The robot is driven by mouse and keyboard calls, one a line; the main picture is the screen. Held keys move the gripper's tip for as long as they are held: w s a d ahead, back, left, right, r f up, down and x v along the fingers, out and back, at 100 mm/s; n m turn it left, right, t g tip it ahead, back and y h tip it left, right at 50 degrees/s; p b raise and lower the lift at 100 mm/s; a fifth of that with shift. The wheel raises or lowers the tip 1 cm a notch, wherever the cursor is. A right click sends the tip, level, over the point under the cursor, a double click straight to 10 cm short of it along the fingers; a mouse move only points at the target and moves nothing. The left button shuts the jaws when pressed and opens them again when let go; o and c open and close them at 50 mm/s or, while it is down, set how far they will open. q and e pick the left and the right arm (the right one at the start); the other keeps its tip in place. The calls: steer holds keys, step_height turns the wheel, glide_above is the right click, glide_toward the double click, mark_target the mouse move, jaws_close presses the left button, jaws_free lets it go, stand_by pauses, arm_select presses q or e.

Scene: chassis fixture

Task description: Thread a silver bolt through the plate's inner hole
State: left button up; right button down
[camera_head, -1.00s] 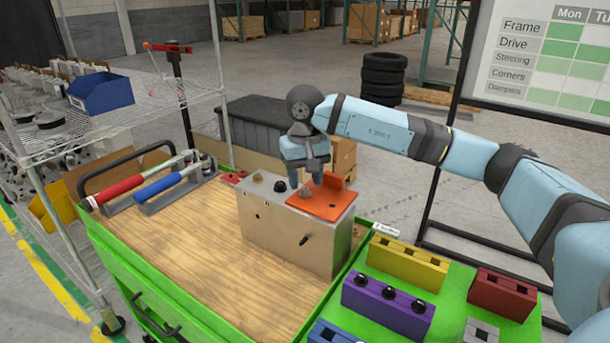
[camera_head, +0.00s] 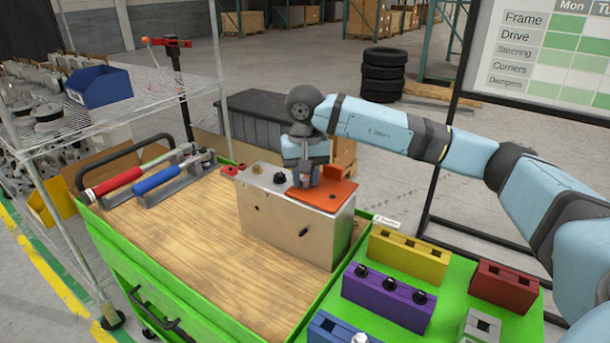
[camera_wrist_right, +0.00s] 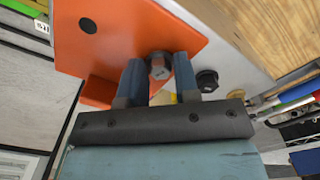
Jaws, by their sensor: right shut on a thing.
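The orange plate (camera_head: 335,193) lies on top of the metal box (camera_head: 300,230), with a raised block at its back. My right gripper (camera_head: 306,182) points down at the plate's left part. In the right wrist view, its two fingers (camera_wrist_right: 159,72) are shut on the grey hex head of the silver bolt (camera_wrist_right: 160,66). The bolt stands near one edge of the orange plate (camera_wrist_right: 120,40); its shank and the hole under it are hidden. A dark round hole (camera_wrist_right: 88,26) shows elsewhere on the plate. My left gripper is not in view.
A black bolt head (camera_head: 279,178) and a brass one (camera_head: 257,169) are on the box top, left of the gripper. Purple (camera_head: 385,305), yellow (camera_head: 408,257) and red (camera_head: 502,288) blocks stand on the green surface. The wooden top (camera_head: 200,240) is clear in front.

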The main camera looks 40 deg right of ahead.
steer(key=m, duration=0.6)
steer(key=shift+f+p, duration=0.3)
steer(key=shift+p, duration=0.1)
steer(key=m, duration=0.5)
steer(key=shift+f+m+p, duration=0.1)
steer(key=shift+m+p, duration=0.2)
steer(key=shift+p, duration=0.05)
steer(key=c, duration=0.8)
jaws_free()
steer(key=shift+r, duration=0.35)
step_height(320, 180, up, 8)
steer(key=p, duration=0.5)
steer(key=shift+r+p, duration=0.35)
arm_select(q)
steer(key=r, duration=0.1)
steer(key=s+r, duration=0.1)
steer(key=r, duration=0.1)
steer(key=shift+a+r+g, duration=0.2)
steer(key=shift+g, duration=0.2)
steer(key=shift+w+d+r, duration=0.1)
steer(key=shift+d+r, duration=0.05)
